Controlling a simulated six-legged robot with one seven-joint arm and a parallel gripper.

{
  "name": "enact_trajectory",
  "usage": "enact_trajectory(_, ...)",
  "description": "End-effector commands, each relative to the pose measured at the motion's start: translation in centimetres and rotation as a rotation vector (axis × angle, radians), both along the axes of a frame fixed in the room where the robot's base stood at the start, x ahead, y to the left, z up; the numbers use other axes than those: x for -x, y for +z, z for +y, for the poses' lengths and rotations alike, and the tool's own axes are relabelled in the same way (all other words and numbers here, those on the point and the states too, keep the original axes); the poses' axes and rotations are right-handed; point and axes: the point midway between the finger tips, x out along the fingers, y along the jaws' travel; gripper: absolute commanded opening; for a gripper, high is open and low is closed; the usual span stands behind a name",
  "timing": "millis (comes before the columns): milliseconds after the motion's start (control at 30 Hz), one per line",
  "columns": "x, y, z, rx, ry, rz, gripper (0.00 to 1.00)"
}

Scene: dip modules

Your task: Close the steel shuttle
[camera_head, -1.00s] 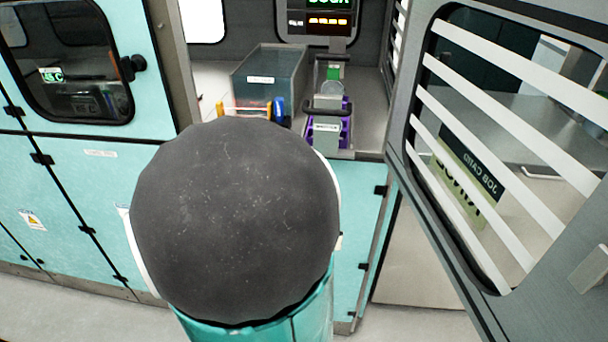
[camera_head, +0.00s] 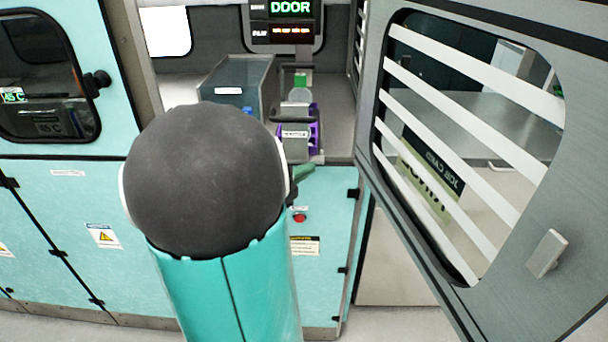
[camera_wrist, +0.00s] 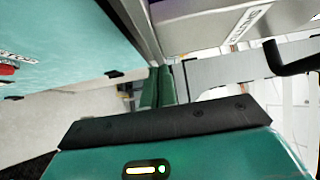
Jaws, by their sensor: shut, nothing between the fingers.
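The steel shuttle (camera_head: 296,133) is a narrow grey carriage with a label on its front and a black loop handle (camera_head: 294,117), on a purple base inside the open bay. In the wrist view the shuttle's labelled front (camera_wrist: 222,22) is at the top, upside down, with the black handle (camera_wrist: 288,62) at right. My gripper (camera_wrist: 158,86) has its green fingers together, empty, below and apart from the shuttle front. In the head view its green tip (camera_head: 305,171) shows just below the bay's front edge. My arm hides part of the bay's left side.
A large door with a striped window (camera_head: 560,190) stands open at the right. A lit display (camera_head: 290,20) reading "DOOR" is at the back. A red button (camera_head: 299,218) is on the teal front panel.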

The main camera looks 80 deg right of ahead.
Motion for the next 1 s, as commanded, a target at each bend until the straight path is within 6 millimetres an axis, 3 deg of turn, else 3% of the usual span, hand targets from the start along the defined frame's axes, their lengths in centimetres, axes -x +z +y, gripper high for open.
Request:
enact_trajectory(267, -0.2, 0.0, -0.8, 0.001, 0.0, -0.001, 0.0)
enact_trajectory(600, -1.7, -0.1, -7.4, -0.001, -0.001, 0.0, 0.0)
enact_trajectory(700, -1.9, 0.0, -8.4, 0.0, 0.0, 0.0, 0.0)
enact_trajectory(1000, -2.0, 0.0, -8.7, 0.001, 0.0, -0.001, 0.0)
